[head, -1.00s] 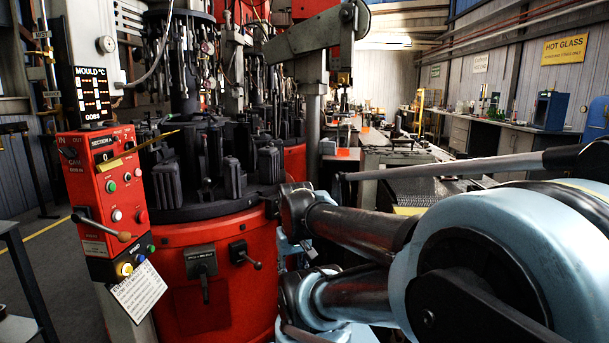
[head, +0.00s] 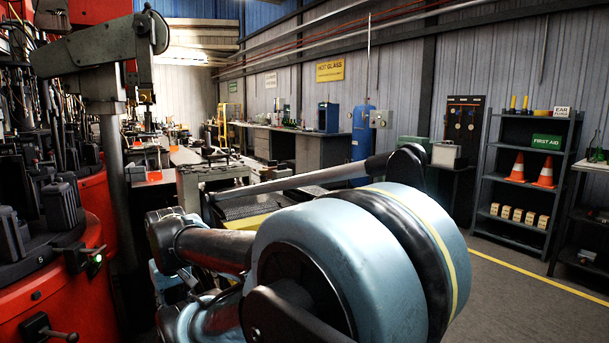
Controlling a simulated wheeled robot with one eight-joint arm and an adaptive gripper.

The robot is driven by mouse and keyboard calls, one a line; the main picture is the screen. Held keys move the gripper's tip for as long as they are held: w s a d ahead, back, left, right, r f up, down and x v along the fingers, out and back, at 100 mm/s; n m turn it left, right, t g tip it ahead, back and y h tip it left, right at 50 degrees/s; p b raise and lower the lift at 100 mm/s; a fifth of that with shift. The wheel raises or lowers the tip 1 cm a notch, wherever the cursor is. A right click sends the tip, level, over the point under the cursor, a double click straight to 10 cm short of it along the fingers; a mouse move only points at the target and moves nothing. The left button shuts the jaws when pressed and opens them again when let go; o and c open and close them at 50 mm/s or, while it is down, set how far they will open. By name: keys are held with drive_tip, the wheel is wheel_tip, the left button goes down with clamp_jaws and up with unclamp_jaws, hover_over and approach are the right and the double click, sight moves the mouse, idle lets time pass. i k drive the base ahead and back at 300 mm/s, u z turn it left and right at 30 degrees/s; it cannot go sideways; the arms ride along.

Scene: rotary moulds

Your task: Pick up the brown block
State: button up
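I cannot make out a brown block for certain in the head view. Several small tan boxes or blocks (head: 517,215) stand in a row on a lower shelf at the right; they are too small to tell which, if any, is the brown block. My own arm's pale blue and dark links fill the lower middle of the view and hide what is behind them. My gripper is not visible.
A dark shelf unit (head: 492,191) at the right holds orange cones (head: 517,168) and a green first aid box (head: 547,142). A red rotary machine (head: 75,243) stands close at the left. Open floor (head: 530,297) with a yellow line lies at the lower right.

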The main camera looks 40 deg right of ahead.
sight(272, 165)
drive_tip(key=z, duration=0.6)
drive_tip(key=k, duration=1.1)
drive_tip(key=z, duration=0.75)
drive_tip(key=i, duration=0.95)
